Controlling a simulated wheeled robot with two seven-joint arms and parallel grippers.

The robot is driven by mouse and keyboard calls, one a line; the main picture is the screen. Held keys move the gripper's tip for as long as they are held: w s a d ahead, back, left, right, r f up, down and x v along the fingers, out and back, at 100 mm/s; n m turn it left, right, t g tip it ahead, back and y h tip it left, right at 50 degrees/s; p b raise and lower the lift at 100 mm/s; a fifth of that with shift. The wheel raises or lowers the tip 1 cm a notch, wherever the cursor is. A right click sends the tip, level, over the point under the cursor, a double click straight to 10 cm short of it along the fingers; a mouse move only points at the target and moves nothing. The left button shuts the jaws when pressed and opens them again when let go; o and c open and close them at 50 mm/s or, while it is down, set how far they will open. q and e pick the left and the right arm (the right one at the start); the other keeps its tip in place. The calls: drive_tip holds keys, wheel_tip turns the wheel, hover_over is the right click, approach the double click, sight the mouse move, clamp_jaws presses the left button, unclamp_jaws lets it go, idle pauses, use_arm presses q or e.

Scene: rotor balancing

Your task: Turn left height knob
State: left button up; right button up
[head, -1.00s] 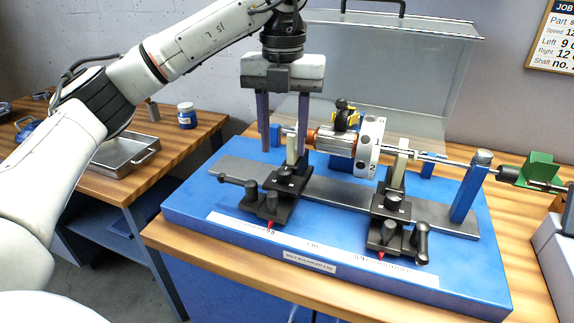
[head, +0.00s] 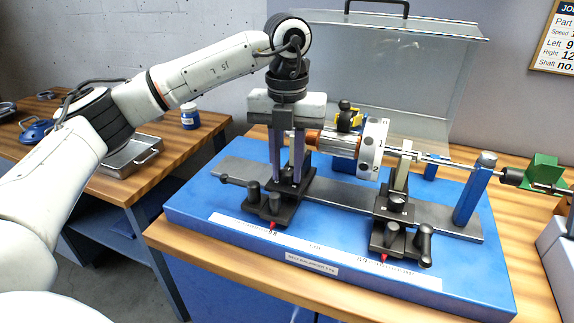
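The balancing machine's left support (head: 284,205) is a black carriage with a post on the blue base. The left height knob sits at the foot of its post and is mostly hidden by my fingers. My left gripper (head: 286,180) points straight down over this support, its two fingertips on either side of the knob. The fingers are partly closed with a narrow gap and appear shut on the knob. The matching right support (head: 400,240) has its own dark knob (head: 396,202). My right gripper is not in view.
The rotor (head: 338,143) with its white disc (head: 372,150) lies on the supports just right of my fingers. A clear cover (head: 405,75) stands open behind. The blue base (head: 215,205) is clear at front left. A metal tray (head: 130,155) sits on the side table.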

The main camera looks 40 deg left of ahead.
sight(287, 172)
use_arm(q)
drive_tip(key=shift+m, duration=0.3)
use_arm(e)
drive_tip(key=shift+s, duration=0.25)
use_arm(q)
drive_tip(key=shift+m+p, duration=0.75)
drive_tip(key=shift+m, duration=1.95)
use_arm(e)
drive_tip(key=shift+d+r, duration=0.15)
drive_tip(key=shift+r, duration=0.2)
use_arm(q)
drive_tip(key=o, duration=1.1)
drive_tip(key=shift+c, duration=0.2)
wheel_tip(287, 172, up, 10)
drive_tip(key=p, duration=0.1)
drive_tip(key=shift+r, duration=0.2)
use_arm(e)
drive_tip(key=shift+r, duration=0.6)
